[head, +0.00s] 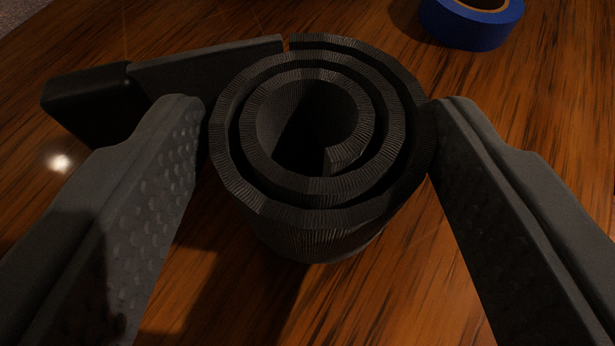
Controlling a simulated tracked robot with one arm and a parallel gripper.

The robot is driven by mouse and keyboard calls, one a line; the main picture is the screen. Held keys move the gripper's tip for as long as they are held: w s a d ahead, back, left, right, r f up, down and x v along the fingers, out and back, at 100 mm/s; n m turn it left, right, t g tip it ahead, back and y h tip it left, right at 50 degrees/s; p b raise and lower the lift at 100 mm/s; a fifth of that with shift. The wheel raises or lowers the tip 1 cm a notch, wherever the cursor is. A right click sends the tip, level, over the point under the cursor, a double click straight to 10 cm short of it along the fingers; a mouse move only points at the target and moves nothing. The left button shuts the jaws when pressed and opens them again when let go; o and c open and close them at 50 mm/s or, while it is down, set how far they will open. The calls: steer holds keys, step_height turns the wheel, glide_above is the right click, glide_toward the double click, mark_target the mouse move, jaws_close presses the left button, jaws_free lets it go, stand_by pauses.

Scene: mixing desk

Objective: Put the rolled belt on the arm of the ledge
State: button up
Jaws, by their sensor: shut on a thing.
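The rolled belt (315,215) is a dark grey ribbed spiral coil, upright, in the middle of the head view. A loose belt end with a black buckle-like piece (90,100) sticks out to the left behind my left finger. My gripper (318,135) has one finger on each side of the coil, and its fingertips press on the coil's left and right sides. The coil is close to the wooden surface; I cannot tell whether it touches it. No ledge with an arm can be made out in this view.
A brown wooden desk top (420,290) fills most of the view. A roll of blue tape (470,28) lies at the top right, apart from the belt. A greyish area shows past the desk edge at the top left corner. The wood in front of the coil is clear.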

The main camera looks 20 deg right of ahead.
steer(key=o, duration=1)
steer(key=shift+r, duration=0.1)
steer(key=shift+s, duration=0.1)
